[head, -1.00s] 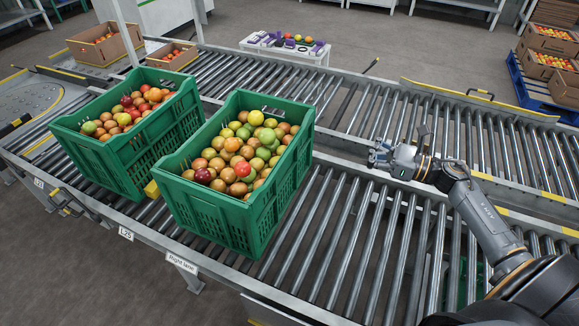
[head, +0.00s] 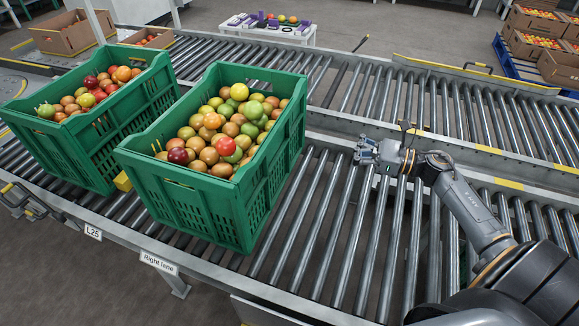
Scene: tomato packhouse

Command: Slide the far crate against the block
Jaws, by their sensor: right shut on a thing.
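Two green crates of mixed tomatoes stand upright on the near roller lane. The far crate (head: 120,130) is the left one, farther along the lane. The nearer crate (head: 190,205) stands to its right. A small yellow block (head: 122,182) shows low in the gap between them; whether it touches either crate is hidden. My right gripper (head: 364,150) is above the rollers near the lane's far rail, clear to the right of both crates. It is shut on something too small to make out. My left gripper is not in view.
Bare rollers (head: 325,225) lie right of the nearer crate. A second roller lane (head: 430,100) runs behind, past a metal rail. A white table (head: 272,32) with purple items stands beyond it. Cardboard boxes (head: 535,48) sit at the back right.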

